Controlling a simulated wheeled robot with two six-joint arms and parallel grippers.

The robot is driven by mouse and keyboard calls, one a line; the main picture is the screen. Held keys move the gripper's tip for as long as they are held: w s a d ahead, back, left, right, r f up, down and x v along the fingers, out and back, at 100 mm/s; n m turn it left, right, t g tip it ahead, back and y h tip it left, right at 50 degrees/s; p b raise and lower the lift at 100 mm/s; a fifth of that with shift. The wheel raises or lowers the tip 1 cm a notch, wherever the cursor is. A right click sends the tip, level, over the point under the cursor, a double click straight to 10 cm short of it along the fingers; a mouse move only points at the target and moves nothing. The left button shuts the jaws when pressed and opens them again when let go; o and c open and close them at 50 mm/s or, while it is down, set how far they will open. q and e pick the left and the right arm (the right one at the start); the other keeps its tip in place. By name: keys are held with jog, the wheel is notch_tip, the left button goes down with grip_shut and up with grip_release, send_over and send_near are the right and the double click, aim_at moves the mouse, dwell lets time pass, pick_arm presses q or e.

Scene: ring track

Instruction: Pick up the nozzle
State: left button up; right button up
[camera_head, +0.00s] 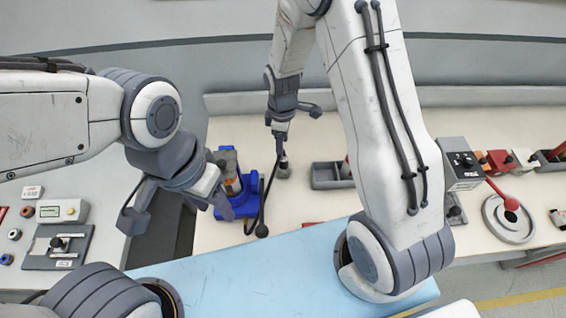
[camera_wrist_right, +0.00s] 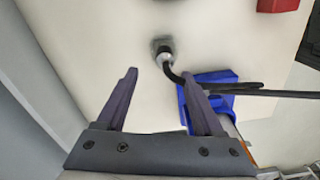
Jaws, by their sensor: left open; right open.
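The nozzle appears to be the small grey-and-black end piece of a dark hose, standing on the white table in the right wrist view (camera_wrist_right: 166,55); it also shows in the head view (camera_head: 284,169). My right gripper (camera_head: 281,150) is just above it, pointing down. In the right wrist view its two fingers (camera_wrist_right: 160,95) are open and empty, with the nozzle ahead of and between their tips, apart from them. My left gripper (camera_head: 222,203) is open, to the left, in front of the blue holder; its fingertips are hard to make out.
A blue holder (camera_head: 246,205) stands left of the nozzle, with the dark hose (camera_head: 264,203) beside it. A grey tray (camera_head: 326,176) lies to the right. A light blue panel (camera_head: 240,268) is in front. A control box (camera_head: 459,162) and red-handled device (camera_head: 510,218) stand further right.

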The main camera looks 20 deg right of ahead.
aim_at(284, 166)
jog(key=shift+f, duration=0.55)
jog(key=shift+s+f+p, duration=0.2)
jog(key=shift+f+p, duration=0.15)
jog(key=shift+p, duration=0.1)
jog(key=f, duration=0.1)
jog(key=f+p, duration=0.1)
jog(key=f, duration=0.1)
jog(key=shift+s+f, duration=0.15)
jog(key=shift+s, duration=0.1)
jog(key=shift+f+p, duration=0.3)
jog(key=shift+f, duration=0.25)
grip_shut()
